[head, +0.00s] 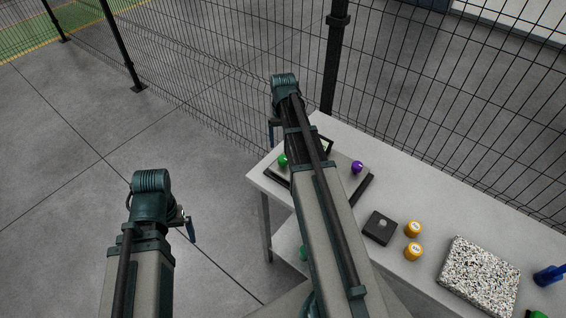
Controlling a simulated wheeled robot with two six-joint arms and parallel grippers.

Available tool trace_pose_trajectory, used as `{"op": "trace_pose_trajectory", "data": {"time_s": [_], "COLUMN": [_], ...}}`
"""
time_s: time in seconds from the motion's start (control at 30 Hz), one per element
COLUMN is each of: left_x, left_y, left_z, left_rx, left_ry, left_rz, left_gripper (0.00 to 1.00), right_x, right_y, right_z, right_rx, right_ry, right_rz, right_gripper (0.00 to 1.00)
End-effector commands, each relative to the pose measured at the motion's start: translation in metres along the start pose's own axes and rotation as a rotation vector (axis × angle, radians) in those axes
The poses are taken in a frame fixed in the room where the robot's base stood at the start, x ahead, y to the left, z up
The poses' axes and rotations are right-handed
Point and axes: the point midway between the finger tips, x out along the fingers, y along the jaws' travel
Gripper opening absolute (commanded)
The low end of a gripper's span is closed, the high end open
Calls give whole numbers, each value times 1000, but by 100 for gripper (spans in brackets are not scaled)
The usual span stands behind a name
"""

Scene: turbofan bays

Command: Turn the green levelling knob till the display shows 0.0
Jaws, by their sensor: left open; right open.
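The green knob (283,160) stands near the left end of the table, on a dark-edged levelling plate that is mostly hidden behind my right arm. A purple knob (357,167) shows on the other side of that arm. A dark frame (327,145) behind the arm may be the display, but no reading is visible. My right gripper (272,132) is open, hanging above and slightly left of the green knob, apart from it in the picture. My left gripper (190,229) is open and empty over the floor, left of the table.
On the table (425,180) are a black box (380,228), two yellow weights (413,228) (412,252), a speckled slab (480,276) and a blue object (549,275). A wire fence (430,90) runs behind the table. The floor at left is clear.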

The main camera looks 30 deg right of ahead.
Motion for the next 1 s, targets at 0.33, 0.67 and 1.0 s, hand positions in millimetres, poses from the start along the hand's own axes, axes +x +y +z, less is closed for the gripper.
{"op": "trace_pose_trajectory", "data": {"time_s": [0.33, 0.67, 1.0], "left_x": [57, 89, 89], "left_y": [5, 8, 8], "left_z": [-3, -5, -5], "left_rx": [10, 9, 9], "left_ry": [0, 0, 0], "left_rz": [-2, -2, -2], "left_gripper": [100, 100, 100], "right_x": [58, 90, 89], "right_y": [0, 0, 0], "right_z": [0, 0, 0], "right_rx": [0, 0, 0], "right_ry": [0, 0, 0], "right_rz": [0, 0, 0], "right_gripper": [79, 79, 76]}}
